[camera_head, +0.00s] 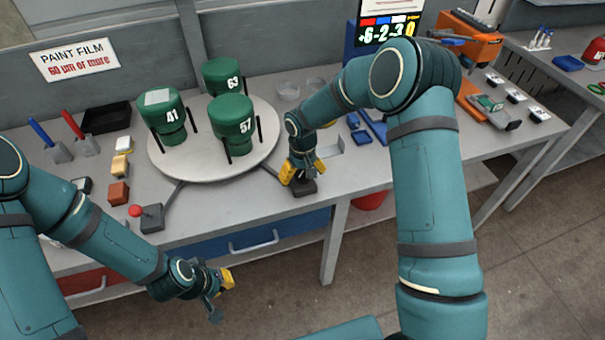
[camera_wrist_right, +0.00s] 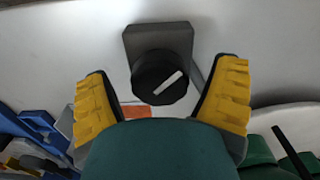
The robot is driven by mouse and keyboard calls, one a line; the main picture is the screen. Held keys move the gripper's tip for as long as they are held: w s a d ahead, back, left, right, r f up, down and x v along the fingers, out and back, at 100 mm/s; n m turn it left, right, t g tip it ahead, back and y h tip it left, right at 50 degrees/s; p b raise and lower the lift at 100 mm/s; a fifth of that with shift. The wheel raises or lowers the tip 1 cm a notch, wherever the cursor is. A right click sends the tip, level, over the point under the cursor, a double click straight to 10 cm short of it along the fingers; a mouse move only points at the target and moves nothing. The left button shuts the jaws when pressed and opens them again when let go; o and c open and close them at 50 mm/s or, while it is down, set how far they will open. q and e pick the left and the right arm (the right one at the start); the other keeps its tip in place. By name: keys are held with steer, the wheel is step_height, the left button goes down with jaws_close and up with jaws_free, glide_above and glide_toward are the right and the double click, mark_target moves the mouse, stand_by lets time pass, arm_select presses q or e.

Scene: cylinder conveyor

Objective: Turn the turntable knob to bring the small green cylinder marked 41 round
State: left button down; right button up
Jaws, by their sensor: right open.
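The green cylinder marked 41 (camera_head: 166,118) stands at the left of the round white turntable (camera_head: 185,170), with a pale square on its lid. Cylinders 63 (camera_head: 222,76) and 57 (camera_head: 232,125) stand on it too. The black turntable knob (camera_wrist_right: 160,78) has a white pointer line and sits on a grey base; in the head view its base (camera_head: 304,189) shows under my right gripper (camera_head: 301,178). In the wrist view my right gripper (camera_wrist_right: 163,90) is open, its yellow-padded fingers on either side of the knob, apart from it. My left gripper (camera_head: 220,293) is open and empty before the table.
A box with a red-ball lever (camera_head: 150,217) stands at the table's front, left of the knob. Small blocks (camera_head: 119,193) and a black tray (camera_head: 106,118) lie left of the turntable. A display (camera_head: 388,32) and blue parts stand to the right.

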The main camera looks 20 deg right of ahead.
mark_target(302, 172)
step_height(302, 172, up, 12)
stand_by(0.6)
